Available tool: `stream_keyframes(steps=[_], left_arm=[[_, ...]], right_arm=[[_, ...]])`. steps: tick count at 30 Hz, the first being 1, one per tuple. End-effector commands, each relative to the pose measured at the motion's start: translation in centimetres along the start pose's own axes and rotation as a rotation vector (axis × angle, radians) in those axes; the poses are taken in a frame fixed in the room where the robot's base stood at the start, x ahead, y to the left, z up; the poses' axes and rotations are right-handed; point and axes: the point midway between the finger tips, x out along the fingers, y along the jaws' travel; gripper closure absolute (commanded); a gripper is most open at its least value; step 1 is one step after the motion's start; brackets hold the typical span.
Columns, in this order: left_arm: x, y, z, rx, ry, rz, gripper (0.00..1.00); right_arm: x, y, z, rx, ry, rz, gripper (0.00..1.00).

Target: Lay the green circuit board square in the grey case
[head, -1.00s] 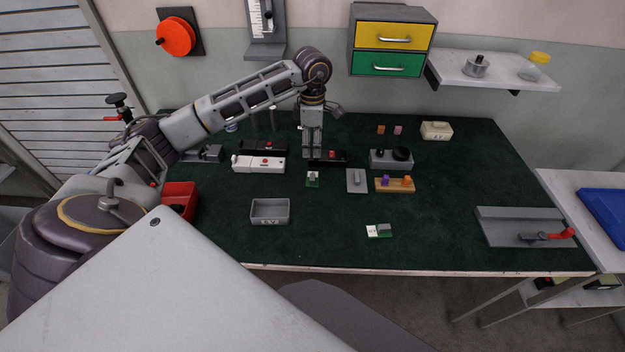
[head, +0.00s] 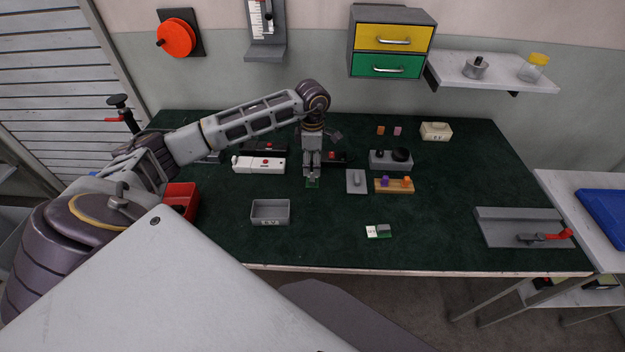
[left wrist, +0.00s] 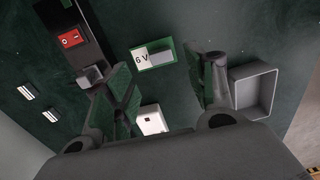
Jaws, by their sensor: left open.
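The green circuit board (head: 313,183) lies on the dark bench mat under my left gripper (head: 312,174), which partly hides it in the head view. In the left wrist view the board (left wrist: 154,56) shows a white "6 V" label and a grey part. My left gripper (left wrist: 160,78) is open there, with one finger towards each end of the board and gaps at both sides. The grey case (head: 270,212) is an open, empty tray nearer the bench front, left of the board. It also shows in the left wrist view (left wrist: 254,92). My right gripper is not in view.
A white device (head: 259,165) and black boxes with red switches (head: 336,157) stand close to the gripper. A grey plate (head: 357,181), a wooden block (head: 394,186) and another small green piece with a white label (head: 379,231) lie to the right. The mat around the case is clear.

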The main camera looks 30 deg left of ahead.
Motion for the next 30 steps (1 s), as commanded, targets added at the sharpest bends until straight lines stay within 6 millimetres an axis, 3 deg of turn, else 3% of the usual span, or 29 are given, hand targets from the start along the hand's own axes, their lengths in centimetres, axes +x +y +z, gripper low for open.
stream_keyframes(steps=[9, 20, 30], left_arm=[[1.3, 0.0, 0.0, 0.001, 0.000, 0.001, 0.45], [1.7, -0.1, 0.0, 0.000, 0.001, -0.001, 0.45], [4.9, -0.3, 0.0, 0.000, 0.001, -0.002, 0.45]], right_arm=[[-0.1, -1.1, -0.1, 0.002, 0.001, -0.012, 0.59], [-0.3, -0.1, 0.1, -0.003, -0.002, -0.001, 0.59], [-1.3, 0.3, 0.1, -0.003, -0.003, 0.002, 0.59]])
